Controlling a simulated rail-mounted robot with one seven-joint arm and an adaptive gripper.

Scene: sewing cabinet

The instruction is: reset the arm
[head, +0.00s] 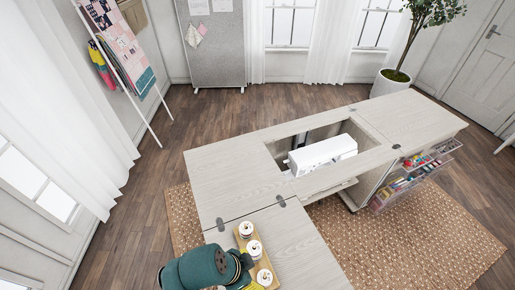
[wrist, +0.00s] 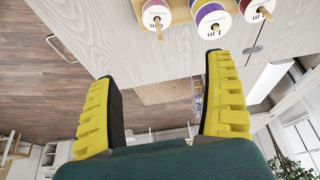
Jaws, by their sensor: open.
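My gripper (wrist: 162,78) is open and empty in the wrist view, its two yellow ribbed fingers wide apart with nothing between them. In the head view my teal arm is at the bottom edge, over the front end of the sewing cabinet (head: 295,250), and hides part of its top. Beside it stands a row of thread spools (head: 254,249) with white tops on a wooden holder (head: 240,240).
A white sewing machine (head: 322,154) sits in the cabinet's recessed opening. Clear drawers (head: 408,180) with coloured supplies stand open at the right. A potted tree (head: 391,83), a pinboard (head: 215,45) and a quilt rack (head: 120,60) stand behind. The wooden floor at the left is clear.

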